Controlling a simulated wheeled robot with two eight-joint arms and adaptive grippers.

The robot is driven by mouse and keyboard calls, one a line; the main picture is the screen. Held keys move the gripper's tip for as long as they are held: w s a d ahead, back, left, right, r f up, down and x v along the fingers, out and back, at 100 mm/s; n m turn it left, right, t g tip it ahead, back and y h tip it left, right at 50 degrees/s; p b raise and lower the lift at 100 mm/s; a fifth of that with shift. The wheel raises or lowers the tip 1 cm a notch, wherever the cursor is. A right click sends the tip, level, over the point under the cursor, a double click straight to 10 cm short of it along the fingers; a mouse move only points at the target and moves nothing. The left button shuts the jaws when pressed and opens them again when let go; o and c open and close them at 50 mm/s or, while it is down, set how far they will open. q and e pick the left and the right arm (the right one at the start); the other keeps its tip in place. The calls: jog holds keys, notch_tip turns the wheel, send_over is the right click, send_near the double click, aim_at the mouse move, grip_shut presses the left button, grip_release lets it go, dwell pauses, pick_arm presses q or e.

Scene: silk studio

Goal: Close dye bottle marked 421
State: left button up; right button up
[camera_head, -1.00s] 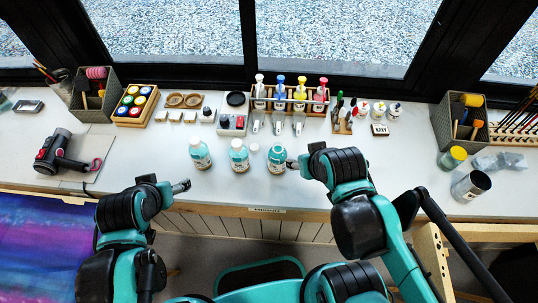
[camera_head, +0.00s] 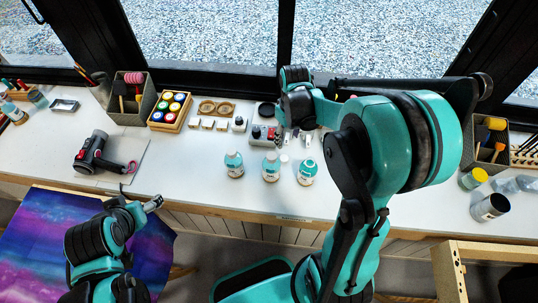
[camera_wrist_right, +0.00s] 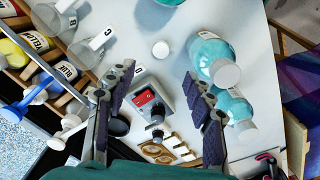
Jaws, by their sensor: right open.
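Three teal dye bottles stand upright in a row: left (camera_head: 234,166), middle (camera_head: 271,168) and right (camera_head: 307,174). Their numbers are too small to read. The left and middle ones wear white caps; the right one appears uncapped. A loose white cap (camera_head: 284,158) lies between the middle and right bottles, also in the right wrist view (camera_wrist_right: 161,50). My right gripper (camera_wrist_right: 158,70) is open and empty above the table, the cap beyond its fingertips and two capped bottles (camera_wrist_right: 208,50) (camera_wrist_right: 243,108) beside its right finger. My left gripper (camera_head: 154,203) is by the front edge, its jaws unclear.
A small box with a red display (camera_wrist_right: 149,104) lies between my right fingers in the wrist view. The rack with yellow and blue dyes (camera_wrist_right: 40,62) and clear scoops or cups (camera_wrist_right: 88,48) are at left. The table front (camera_head: 200,200) is clear.

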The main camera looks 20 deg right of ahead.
pick_arm(q)
jog(key=shift+a+r, duration=0.15)
jog(key=shift+a, duration=0.2)
pick_arm(e)
jog(key=shift+w+a+f, duration=0.15)
jog(key=shift+w+f, duration=0.2)
pick_arm(q)
jog(key=shift+s, duration=0.1)
pick_arm(e)
jog(key=shift+f, duration=0.1)
pick_arm(q)
jog(key=shift+f+b, duration=0.8)
jog(key=shift+f, duration=0.05)
pick_arm(e)
send_over(284, 158)
jog(key=shift+f, duration=2.9)
notch_tip(284, 158, down, 6)
jog(key=shift+f+b, duration=0.1)
jog(key=shift+b, duration=0.8)
pick_arm(q)
jog(key=shift+f, duration=0.85)
pick_arm(e)
jog(key=c, duration=0.8)
